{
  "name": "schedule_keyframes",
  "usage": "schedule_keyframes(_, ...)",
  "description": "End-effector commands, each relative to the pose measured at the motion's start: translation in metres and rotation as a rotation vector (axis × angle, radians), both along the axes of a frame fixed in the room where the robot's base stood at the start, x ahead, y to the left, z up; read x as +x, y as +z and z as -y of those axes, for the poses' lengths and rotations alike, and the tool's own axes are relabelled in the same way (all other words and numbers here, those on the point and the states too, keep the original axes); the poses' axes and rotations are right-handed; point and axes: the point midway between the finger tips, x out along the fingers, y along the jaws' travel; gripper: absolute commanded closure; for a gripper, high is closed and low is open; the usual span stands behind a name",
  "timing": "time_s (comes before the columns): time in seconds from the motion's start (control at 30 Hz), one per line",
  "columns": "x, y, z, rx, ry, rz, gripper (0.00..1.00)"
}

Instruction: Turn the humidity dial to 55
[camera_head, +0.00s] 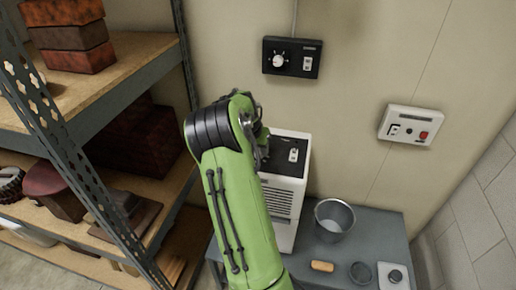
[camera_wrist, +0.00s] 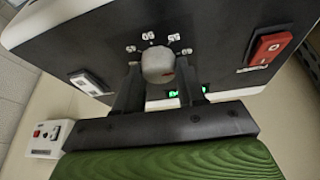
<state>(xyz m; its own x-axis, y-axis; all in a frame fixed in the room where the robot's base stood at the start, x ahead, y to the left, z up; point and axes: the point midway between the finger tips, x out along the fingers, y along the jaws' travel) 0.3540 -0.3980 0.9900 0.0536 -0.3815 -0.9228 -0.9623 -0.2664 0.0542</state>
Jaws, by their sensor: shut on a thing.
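The humidity dial (camera_wrist: 157,64) is a rounded grey knob on the black top panel (camera_wrist: 215,40) of a white dehumidifier (camera_head: 285,210). Small white number marks arc beside it in the wrist view; they are too blurred to read surely, and so is the setting. My gripper (camera_wrist: 159,84) is shut on the dial, one dark finger on each side. In the head view my green arm and wrist hide the dial and the fingertips.
The panel carries a white switch (camera_wrist: 88,83), a red rocker (camera_wrist: 268,48) and a green-lit display (camera_wrist: 188,92). A metal bucket (camera_head: 334,218) stands right of the dehumidifier on the grey table (camera_head: 300,262). Wall boxes hang behind, black (camera_head: 292,57) and white (camera_head: 408,124). Shelving (camera_head: 110,85) stands left.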

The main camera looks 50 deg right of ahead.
Motion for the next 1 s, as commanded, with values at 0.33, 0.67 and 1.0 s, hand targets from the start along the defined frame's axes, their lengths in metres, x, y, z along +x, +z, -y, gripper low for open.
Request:
schedule_keyframes(0.33,-0.0021,-0.0009,0.0008,-0.001,0.249,0.002,0.91)
schedule_keyframes(0.67,-0.0029,-0.0001,0.0012,-0.001,0.515,0.002,0.91)
schedule_keyframes(1.0,-0.0032,0.0000,0.0011,0.000,0.683,0.001,0.91)
